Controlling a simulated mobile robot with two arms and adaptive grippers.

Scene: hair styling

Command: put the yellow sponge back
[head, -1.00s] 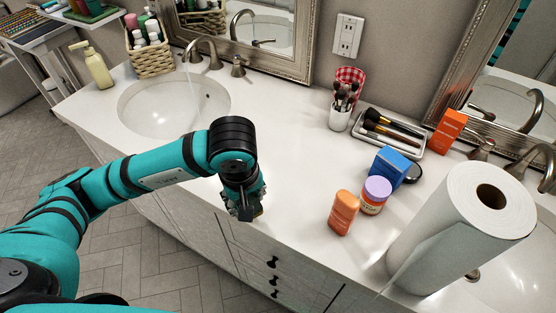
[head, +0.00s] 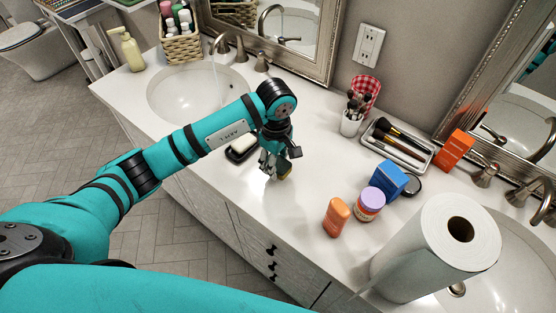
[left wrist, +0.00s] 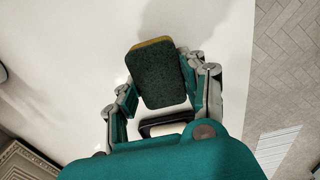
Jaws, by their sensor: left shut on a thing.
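The yellow sponge (left wrist: 158,74) has a dark green scouring side and a yellow edge. In the left wrist view it sits between the fingers of my left gripper (left wrist: 160,92), which is shut on it. In the head view my left gripper (head: 274,168) is over the counter, with only a bit of yellow showing under the fingers. I cannot tell whether the sponge touches the counter. A black soap dish (head: 241,149) with a pale bar lies just left of the gripper, and part of a black-rimmed dish shows behind the sponge in the left wrist view (left wrist: 160,127). My right gripper is not in view.
The sink (head: 192,92) with running water is at the left, with a wicker basket (head: 183,47) behind it. To the right stand an orange bottle (head: 337,216), a purple-lidded jar (head: 369,205), a blue box (head: 388,180) and a paper roll (head: 435,250).

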